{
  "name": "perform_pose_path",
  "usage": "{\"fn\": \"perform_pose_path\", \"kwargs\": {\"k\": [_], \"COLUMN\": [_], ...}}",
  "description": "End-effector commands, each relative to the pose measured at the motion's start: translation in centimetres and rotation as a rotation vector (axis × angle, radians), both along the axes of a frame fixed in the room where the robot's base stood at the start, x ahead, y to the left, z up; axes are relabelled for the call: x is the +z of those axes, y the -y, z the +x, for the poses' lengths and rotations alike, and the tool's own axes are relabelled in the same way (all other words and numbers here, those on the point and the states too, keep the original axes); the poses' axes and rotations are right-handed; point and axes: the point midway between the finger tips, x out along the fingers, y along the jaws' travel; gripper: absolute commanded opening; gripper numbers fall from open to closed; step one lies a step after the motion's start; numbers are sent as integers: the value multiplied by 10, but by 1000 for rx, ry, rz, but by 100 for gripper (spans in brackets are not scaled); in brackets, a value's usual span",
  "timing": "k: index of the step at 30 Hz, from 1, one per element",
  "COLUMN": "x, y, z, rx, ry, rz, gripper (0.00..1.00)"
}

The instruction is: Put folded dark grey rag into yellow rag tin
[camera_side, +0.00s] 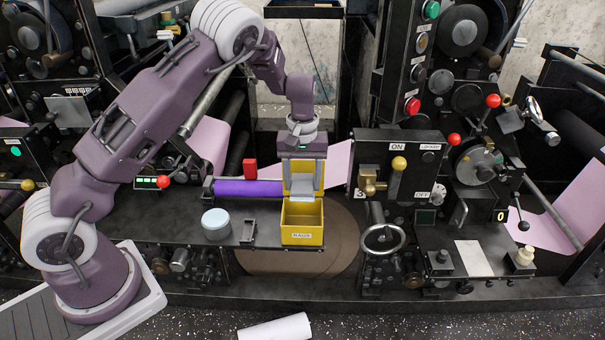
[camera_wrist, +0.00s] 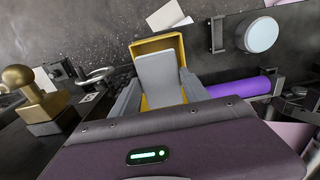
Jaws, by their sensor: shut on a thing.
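The yellow rag tin (camera_side: 302,237) stands on the dark machine bed with its label facing front. Its lid stands open at the back, and the visible inside looks empty. My gripper (camera_side: 303,190) is above the back of the tin, in front of the raised lid, pointing down. It is shut on a flat grey folded piece, which I take for the rag (camera_side: 302,184); it looks lighter than dark grey. In the wrist view the rag (camera_wrist: 160,78) lies between both grey fingers, over the yellow tin (camera_wrist: 151,45), and hides much of the tin's inside.
A purple roll (camera_side: 247,188) lies left of the tin. A pale blue round piece (camera_side: 216,222) and a small bracket (camera_side: 248,233) are on the bed nearby. A control box with a brass knob (camera_side: 371,180) and a handwheel (camera_side: 383,238) stand to the right.

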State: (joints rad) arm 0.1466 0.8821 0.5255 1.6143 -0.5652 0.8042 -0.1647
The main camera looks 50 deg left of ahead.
Motion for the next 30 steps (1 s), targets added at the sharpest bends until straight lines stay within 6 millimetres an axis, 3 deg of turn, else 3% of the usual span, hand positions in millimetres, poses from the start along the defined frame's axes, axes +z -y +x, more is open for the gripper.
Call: {"fn": "perform_pose_path", "kwargs": {"k": [9,23,26,30], "x": [-42,-51,-33,13], "y": [0,0,5,15], "z": [-1,0,3,3], "rx": [-1,-1,-4,-6], "ry": [-3,-1,6,8], "rz": [-1,-1,-4,-4], "gripper": [3,3,3,3]}}
